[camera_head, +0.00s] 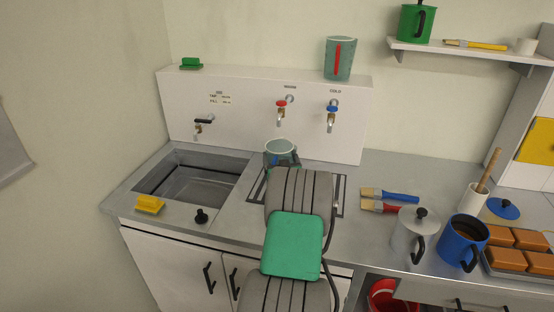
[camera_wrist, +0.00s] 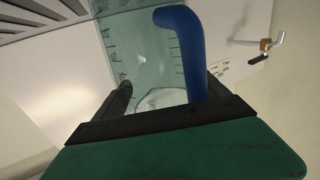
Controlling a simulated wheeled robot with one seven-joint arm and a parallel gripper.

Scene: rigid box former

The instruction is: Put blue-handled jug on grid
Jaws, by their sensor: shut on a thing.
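The blue-handled jug, a clear greenish measuring jug (camera_head: 281,146), shows behind my arm in the head view, near the taps. In the wrist view its see-through, marked wall (camera_wrist: 135,50) and bent blue handle (camera_wrist: 183,50) fill the middle. My gripper (camera_wrist: 165,95) is shut on the jug, with the handle between its dark fingers. The fingers are mostly hidden behind my arm in the head view. The grid (camera_head: 339,192) is a dark-barred frame in the counter beside the sink, largely covered by my arm. The jug appears near its back edge; I cannot tell its height above it.
The sink (camera_head: 190,180) lies left, with a yellow sponge (camera_head: 149,204) and black knob (camera_head: 201,216) in front. A red-handled jug (camera_head: 340,62) stands on the tap panel (camera_head: 240,92).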

